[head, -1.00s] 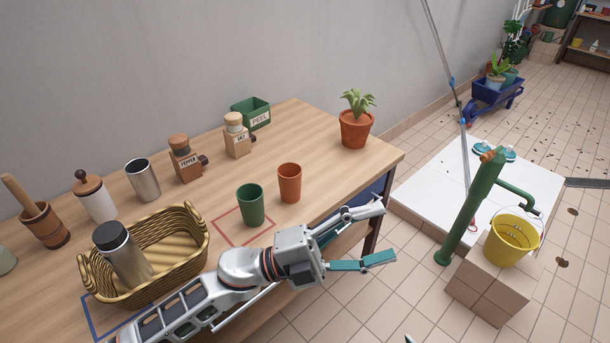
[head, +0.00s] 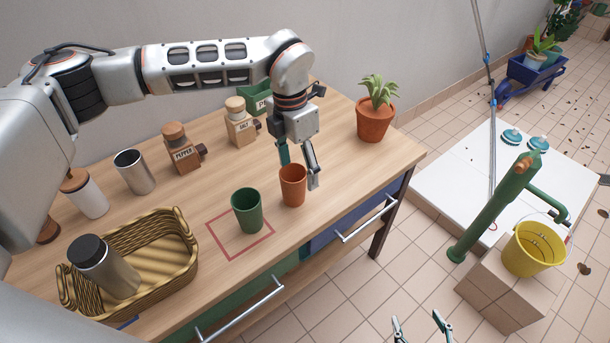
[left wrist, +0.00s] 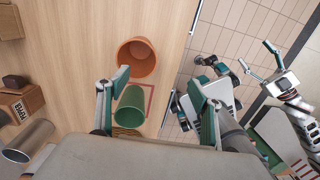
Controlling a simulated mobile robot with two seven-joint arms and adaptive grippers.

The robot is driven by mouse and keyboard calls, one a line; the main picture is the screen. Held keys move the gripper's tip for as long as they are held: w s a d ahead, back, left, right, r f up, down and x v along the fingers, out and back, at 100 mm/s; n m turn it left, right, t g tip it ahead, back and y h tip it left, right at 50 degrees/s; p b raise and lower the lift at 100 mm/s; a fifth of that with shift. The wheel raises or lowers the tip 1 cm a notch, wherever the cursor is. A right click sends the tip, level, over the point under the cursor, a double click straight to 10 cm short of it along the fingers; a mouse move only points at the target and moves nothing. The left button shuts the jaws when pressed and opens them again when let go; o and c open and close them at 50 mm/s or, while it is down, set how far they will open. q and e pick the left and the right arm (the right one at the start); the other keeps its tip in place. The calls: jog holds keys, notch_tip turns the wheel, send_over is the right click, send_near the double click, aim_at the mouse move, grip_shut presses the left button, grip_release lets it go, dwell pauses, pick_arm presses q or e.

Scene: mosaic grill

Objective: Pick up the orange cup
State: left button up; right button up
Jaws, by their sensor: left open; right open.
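The orange cup (head: 292,188) stands upright on the wooden table, just right of the green cup (head: 247,212). My left gripper (head: 300,172) is open at the orange cup, pointing down. One finger is at the far side of its rim and the other is beside its right side. In the left wrist view, the orange cup (left wrist: 137,60) lies beyond the fingertips, nearer the left finger. The green cup (left wrist: 130,108) shows below it. I cannot tell whether a finger touches the cup. My right gripper (head: 421,326) is open and empty over the floor.
A red square outline (head: 258,250) is around the green cup. A wicker basket (head: 178,262) with a steel bottle (head: 103,267) is at left. Pepper and salt mills, a steel tumbler (head: 134,172) and a potted plant (head: 375,122) stand nearby. The table's front edge is close.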

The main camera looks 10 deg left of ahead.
aim_at(293, 175)
pick_arm(q)
jog(key=shift+y, duration=0.4)
jog(key=shift+w+a+f+p, duration=0.15)
jog(key=shift+w+a+f, duration=0.35)
jog(key=shift+f, duration=0.6)
jog(key=shift+w+a+f+p, duration=0.1)
jog(key=shift+w+a+f, duration=0.15)
jog(key=shift+w+f, duration=0.6)
jog(key=shift+w+a+f+p, duration=0.15)
jog(key=shift+w+a+f, duration=0.2)
jog(key=shift+f, duration=0.95)
jog(key=c, duration=1.4)
